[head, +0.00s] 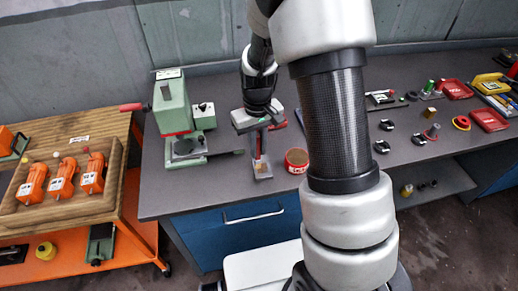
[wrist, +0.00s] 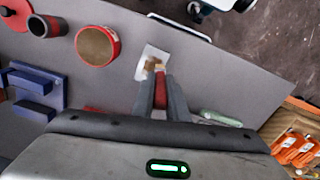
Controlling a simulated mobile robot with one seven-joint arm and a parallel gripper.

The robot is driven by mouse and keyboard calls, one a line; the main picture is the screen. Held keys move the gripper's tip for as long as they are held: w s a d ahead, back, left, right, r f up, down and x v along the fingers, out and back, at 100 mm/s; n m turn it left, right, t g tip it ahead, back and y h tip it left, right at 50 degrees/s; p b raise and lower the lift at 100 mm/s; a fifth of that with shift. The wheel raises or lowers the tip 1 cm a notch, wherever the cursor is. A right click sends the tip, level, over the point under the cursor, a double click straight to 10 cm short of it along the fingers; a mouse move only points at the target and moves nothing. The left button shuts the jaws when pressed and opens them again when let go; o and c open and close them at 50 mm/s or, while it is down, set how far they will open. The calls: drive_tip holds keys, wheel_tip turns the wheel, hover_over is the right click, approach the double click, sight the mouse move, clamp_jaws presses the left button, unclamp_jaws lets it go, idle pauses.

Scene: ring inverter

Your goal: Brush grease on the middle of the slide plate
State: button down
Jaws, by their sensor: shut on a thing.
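My gripper (wrist: 161,90) is shut on a brush with a red handle (wrist: 160,92). The brush's pale bristles point down at the slide plate (wrist: 142,72), a small light-grey plate on the dark table. A brown patch shows at the bristle end; I cannot tell whether the bristles touch the plate. In the head view, the slide plate (head: 263,175) lies below my gripper (head: 258,152), near the table's front edge. A red round tin (head: 297,161) stands just right of the plate; in the wrist view the tin (wrist: 97,46) has a brown filling.
A green press (head: 172,108) stands left on the table (head: 225,185), its handle reaching toward the plate. Red trays (head: 489,119) and small parts lie at the right. Blue blocks (wrist: 38,90) show in the wrist view. A wooden bench (head: 70,130) holds orange tools (head: 62,180).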

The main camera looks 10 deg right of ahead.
sight(259, 136)
drive_tip(key=shift+d+r+p, duration=0.15)
drive_tip(key=shift+r+p, duration=0.1)
drive_tip(key=shift+r, duration=0.35)
drive_tip(key=shift+d+r+p, duration=0.15)
drive_tip(key=shift+r+p, duration=0.1)
drive_tip(key=shift+r, duration=0.3)
drive_tip(key=shift+r+p, duration=1.4)
drive_tip(key=shift+r, duration=0.75)
